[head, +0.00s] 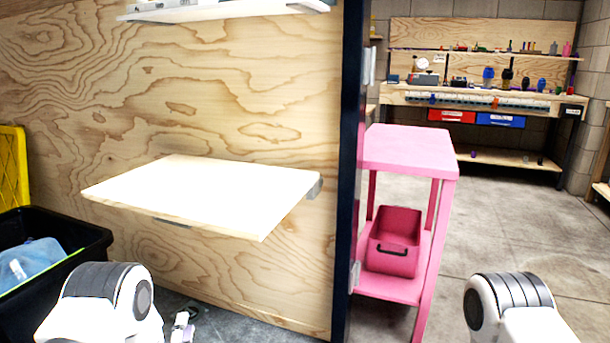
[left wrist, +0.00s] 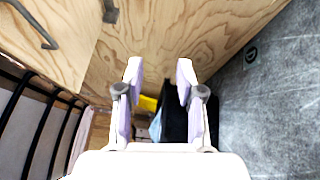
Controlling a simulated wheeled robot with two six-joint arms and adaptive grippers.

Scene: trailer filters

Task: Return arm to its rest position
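My left arm (head: 100,300) comes in at the lower left of the head view. Part of my left gripper (head: 183,328) shows just to the right of it, low in front of the plywood wall. In the left wrist view the two pale fingers of my left gripper (left wrist: 159,80) stand apart, with nothing between them. My right arm (head: 512,305) shows at the lower right of the head view. Its gripper is out of view.
A wooden shelf (head: 205,192) sticks out from the plywood wall (head: 250,90). A black bin (head: 90,243) holds a blue item at the left. A pink cart (head: 412,150) carries a pink bin (head: 394,240). A workbench (head: 480,98) stands behind. Floor at right is clear.

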